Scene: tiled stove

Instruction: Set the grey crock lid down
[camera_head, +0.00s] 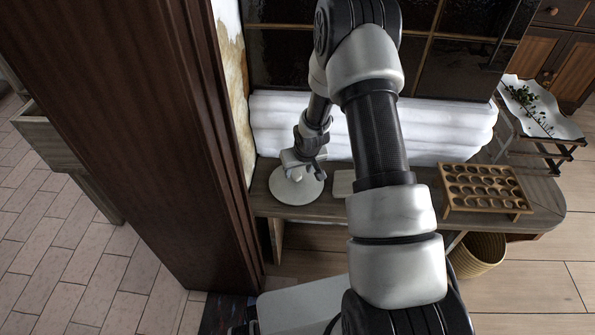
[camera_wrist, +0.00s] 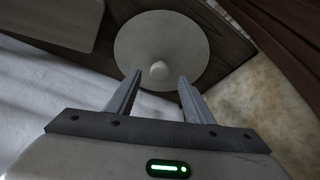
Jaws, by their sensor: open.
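The grey crock lid (camera_head: 293,190) is a round pale disc with a small knob, lying on the wooden bench at its left end. In the wrist view the lid (camera_wrist: 180,30) lies on the wooden surface, with its pale knob (camera_wrist: 159,70) facing me. My gripper (camera_head: 303,172) is above the lid in the head view. In the wrist view my gripper (camera_wrist: 157,82) is open, its two fingers apart on either side of the knob with gaps between. I cannot tell the exact height of the fingertips over the lid.
A pale flat board (camera_head: 343,183) lies right of the lid. A wooden rack with holes (camera_head: 484,188) stands further right, above a wicker basket (camera_head: 478,254). White padded cushions (camera_head: 290,125) line the back. A dark wooden post (camera_head: 150,120) stands close on the left.

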